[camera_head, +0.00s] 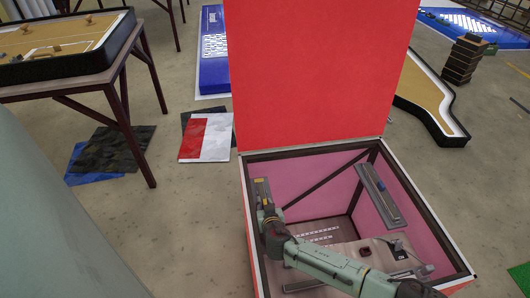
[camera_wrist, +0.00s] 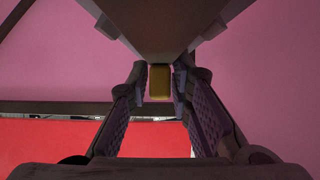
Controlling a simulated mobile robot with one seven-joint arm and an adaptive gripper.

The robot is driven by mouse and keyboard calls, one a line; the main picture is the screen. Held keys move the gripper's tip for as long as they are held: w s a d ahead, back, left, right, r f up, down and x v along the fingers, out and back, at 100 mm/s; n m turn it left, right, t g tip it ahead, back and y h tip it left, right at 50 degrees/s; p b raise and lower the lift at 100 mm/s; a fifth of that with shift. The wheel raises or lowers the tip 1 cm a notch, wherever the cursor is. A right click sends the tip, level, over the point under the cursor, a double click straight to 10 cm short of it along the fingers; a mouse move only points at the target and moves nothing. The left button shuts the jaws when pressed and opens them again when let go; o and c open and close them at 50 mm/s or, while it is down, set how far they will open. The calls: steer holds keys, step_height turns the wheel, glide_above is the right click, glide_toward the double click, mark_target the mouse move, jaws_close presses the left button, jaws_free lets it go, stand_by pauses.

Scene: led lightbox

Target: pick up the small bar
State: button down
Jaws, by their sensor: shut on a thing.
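The small bar (camera_wrist: 160,83) is a short, dull yellow block seen between the two fingertips in the wrist view. My gripper (camera_wrist: 160,72) is shut on it, with one dark ridged finger on each side. The far end of the bar is hidden by the dark part above it. In the head view my gripper (camera_head: 262,192) is at the left inner side of the open red box, near its upper rim.
The box has pink inner walls (camera_head: 405,178), dark frame edges and a raised red lid (camera_head: 315,70). A grey strip fixture (camera_head: 377,195) is on its right side. Small dark parts (camera_head: 398,248) lie low inside. A table (camera_head: 65,50) stands at the left.

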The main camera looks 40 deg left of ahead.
step_height(320, 180, up, 18)
steer(key=b, duration=0.2)
stand_by(0.6)
steer(key=shift+r, duration=0.2)
steer(key=shift+r+p, duration=0.55)
steer(key=shift+r, duration=0.2)
steer(key=shift+r, duration=0.2)
step_height(320, 180, up, 6)
steer(key=p, duration=0.4)
glide_above(265, 203)
steer(key=shift+f, duration=0.2)
stand_by(0.6)
steer(key=shift+a, duration=0.1)
stand_by(0.4)
